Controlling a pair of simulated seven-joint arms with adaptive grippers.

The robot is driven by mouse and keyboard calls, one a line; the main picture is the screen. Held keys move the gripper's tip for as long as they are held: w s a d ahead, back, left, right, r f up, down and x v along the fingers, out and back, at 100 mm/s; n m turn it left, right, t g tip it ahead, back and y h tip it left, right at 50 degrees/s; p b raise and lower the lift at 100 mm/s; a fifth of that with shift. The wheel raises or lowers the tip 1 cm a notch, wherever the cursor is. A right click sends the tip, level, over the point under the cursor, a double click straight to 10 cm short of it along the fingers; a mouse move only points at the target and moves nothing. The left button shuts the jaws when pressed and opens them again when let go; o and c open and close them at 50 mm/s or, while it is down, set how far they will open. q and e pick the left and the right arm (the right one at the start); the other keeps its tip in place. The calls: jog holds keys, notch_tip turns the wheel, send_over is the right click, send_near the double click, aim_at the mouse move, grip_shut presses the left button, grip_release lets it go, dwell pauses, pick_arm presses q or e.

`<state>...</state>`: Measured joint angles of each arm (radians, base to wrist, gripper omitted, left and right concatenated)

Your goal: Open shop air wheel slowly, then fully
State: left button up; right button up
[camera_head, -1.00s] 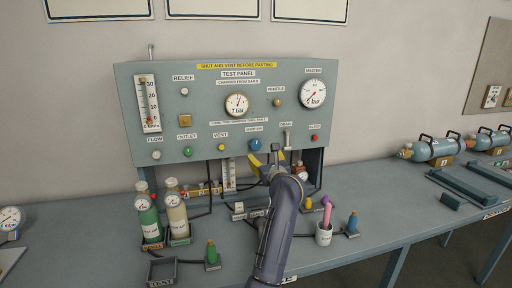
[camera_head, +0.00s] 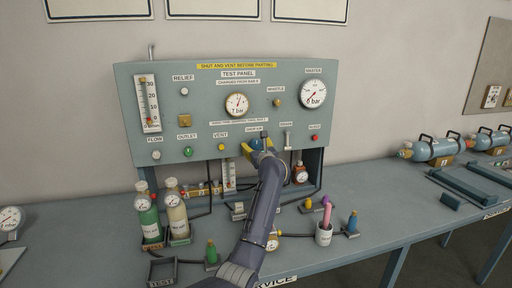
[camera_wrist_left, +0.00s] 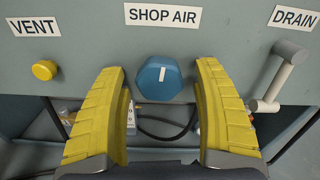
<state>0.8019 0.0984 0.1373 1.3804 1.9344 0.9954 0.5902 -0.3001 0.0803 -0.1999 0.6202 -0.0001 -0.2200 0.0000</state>
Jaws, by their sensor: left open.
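The shop air wheel is a blue faceted knob with a white mark (camera_wrist_left: 159,77), under the SHOP AIR label (camera_wrist_left: 163,16) in the left wrist view. The white mark stands about upright. In the head view the wheel (camera_head: 256,144) is partly hidden behind my gripper. My left gripper (camera_head: 259,147) is in front of the panel's lower edge. Its yellow fingers (camera_wrist_left: 162,105) are open, one on each side below the wheel, with a gap to it on both sides. My right gripper is not in view.
The yellow VENT knob (camera_wrist_left: 45,70) is left of the wheel and the grey DRAIN lever (camera_wrist_left: 280,77) is right. On the bench stand green (camera_head: 149,219) and cream (camera_head: 177,215) bottles, and a white cup (camera_head: 324,235). Hoses run below the panel.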

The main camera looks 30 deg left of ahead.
pick_arm(q)
jog(key=shift+o, duration=0.2)
jog(key=c, duration=1.3)
jog(key=shift+c, duration=0.2)
